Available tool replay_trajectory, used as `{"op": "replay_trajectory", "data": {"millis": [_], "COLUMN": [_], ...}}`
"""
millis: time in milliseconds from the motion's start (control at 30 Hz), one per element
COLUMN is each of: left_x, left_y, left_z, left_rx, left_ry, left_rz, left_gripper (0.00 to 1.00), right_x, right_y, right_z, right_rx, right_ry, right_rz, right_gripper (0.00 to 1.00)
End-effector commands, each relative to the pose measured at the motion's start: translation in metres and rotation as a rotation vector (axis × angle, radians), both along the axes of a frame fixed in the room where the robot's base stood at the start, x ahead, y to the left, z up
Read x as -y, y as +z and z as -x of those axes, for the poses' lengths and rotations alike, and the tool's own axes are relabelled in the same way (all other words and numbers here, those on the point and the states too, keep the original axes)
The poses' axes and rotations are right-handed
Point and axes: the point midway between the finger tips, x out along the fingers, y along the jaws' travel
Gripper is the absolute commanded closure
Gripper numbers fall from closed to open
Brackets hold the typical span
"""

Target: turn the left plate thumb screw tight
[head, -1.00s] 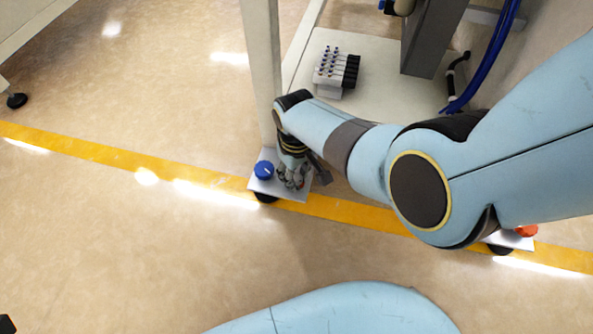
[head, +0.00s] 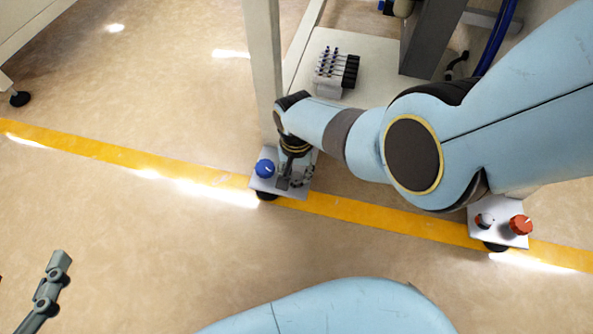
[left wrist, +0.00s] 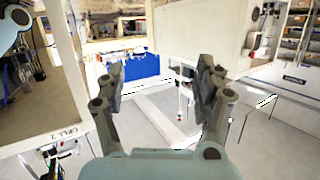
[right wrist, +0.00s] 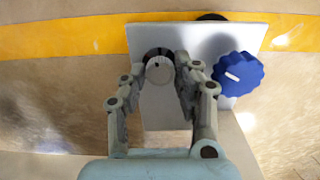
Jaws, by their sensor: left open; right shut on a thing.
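The left plate (head: 262,184) is a pale metal plate at the foot of a machine post, and it carries a blue knob (head: 265,168). The left plate thumb screw (right wrist: 159,66) shows in the right wrist view as a round grey head between the fingertips. My right gripper (right wrist: 160,70) is shut on it from above. In the head view my right gripper (head: 294,182) hides the screw. The blue knob (right wrist: 238,73) stands just right of the fingers in the right wrist view. My left gripper (left wrist: 160,85) is open and empty, away from the plate; one finger shows at the head view's lower left.
A right plate (head: 480,233) carries a grey thumb screw (head: 484,220) and a red knob (head: 521,224). A small rack (head: 328,86) with several blue-topped pieces stands on the machine's base. A yellow floor line (head: 110,159) runs past both plates. The front floor is clear.

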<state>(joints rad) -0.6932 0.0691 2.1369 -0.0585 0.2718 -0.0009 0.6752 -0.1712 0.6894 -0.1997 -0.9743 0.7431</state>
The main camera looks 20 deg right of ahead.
Motion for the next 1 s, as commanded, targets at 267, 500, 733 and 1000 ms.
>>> {"op": "replay_trajectory", "data": {"millis": [267, 500, 733, 1000], "left_x": [-0.0005, -0.0008, -0.0009, -0.0007], "left_y": [-0.0048, -0.0079, -0.0080, -0.0077], "left_z": [0.0047, 0.0065, 0.0065, 0.0065], "left_rx": [-0.024, -0.036, -0.036, -0.034], "left_ry": [0.003, 0.004, 0.004, 0.004], "left_rz": [0.001, 0.001, 0.001, 0.001], "left_gripper": [0.30, 0.30, 0.30, 0.30], "right_x": [-0.0006, -0.0006, -0.0005, -0.0005], "right_y": [0.0001, 0.0000, -0.0001, 0.0000], "right_z": [-0.0007, -0.0007, -0.0008, -0.0008], "right_rx": [0.003, 0.003, 0.003, 0.002], "right_ry": [-0.128, -0.170, -0.174, -0.173], "right_rz": [-0.002, -0.002, -0.002, -0.001], "right_gripper": [1.00, 1.00, 1.00, 0.57]}}
